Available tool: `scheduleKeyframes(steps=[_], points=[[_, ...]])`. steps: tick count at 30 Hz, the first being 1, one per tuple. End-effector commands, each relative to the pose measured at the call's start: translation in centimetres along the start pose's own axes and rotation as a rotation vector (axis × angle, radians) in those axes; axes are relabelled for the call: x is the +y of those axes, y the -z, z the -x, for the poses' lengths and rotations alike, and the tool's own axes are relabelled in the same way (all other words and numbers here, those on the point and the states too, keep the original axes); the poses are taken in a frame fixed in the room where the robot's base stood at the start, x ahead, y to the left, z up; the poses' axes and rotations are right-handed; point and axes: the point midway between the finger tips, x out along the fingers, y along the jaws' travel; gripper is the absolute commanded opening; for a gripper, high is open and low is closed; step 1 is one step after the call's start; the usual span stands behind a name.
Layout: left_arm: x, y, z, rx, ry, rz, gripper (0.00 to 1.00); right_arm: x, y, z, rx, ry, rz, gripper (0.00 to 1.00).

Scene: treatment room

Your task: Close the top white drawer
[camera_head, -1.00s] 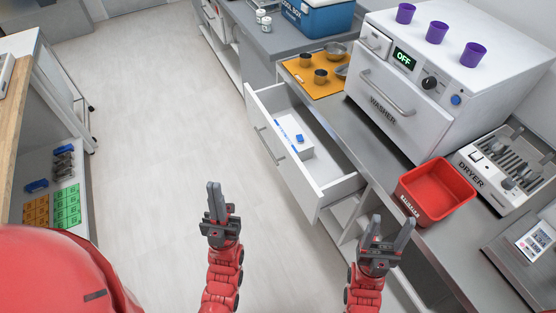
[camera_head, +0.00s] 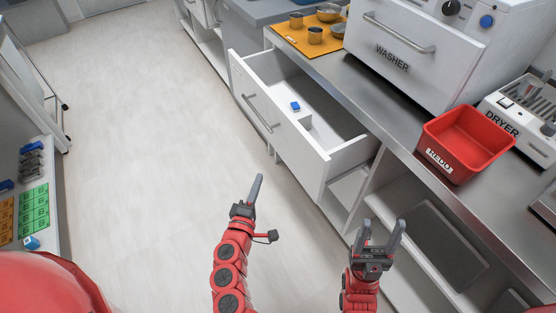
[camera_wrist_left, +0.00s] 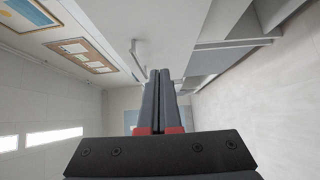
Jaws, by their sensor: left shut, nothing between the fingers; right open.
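The top white drawer (camera_head: 283,129) stands pulled out from the counter in the head view, with a bar handle (camera_head: 262,114) on its front. My right gripper (camera_head: 383,238) is open and empty, near the lower shelves to the right of the drawer.
A red bin (camera_head: 438,158) sits at the counter's front edge (camera_head: 400,150). The washer (camera_head: 400,62), the dryer (camera_head: 520,105) and an orange mat (camera_head: 290,35) with metal cups are on the counter. Open shelves lie below. The floor (camera_head: 140,130) left of the drawer is clear.

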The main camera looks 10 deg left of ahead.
Motion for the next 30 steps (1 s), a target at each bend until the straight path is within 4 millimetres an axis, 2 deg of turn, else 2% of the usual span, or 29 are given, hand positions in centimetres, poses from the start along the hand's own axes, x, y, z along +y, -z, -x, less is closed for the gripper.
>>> scheduleKeyframes(steps=[4,8,19,24,30], points=[[0.7,-0.4,-0.6,-0.021,-0.025,0.014,0.0,0.0,0.0,0.1,0.0,0.0,0.0,0.61],[0.8,-0.3,-2.4,-0.016,-0.023,0.012,0.0,0.0,0.0,-0.2,0.0,0.0,0.0,0.61],[0.9,-0.4,-10.1,-0.017,-0.022,0.01,0.0,0.0,0.1,-0.7,0.0,0.0,0.0,0.61],[0.6,-2.3,-11.8,-0.018,-0.019,0.012,0.0,0.0,0.1,-0.5,0.0,0.0,0.0,0.61],[0.8,-3.3,-12.7,-0.017,-0.02,0.01,0.0,0.0,0.1,-0.4,0.0,0.0,0.0,0.61]])
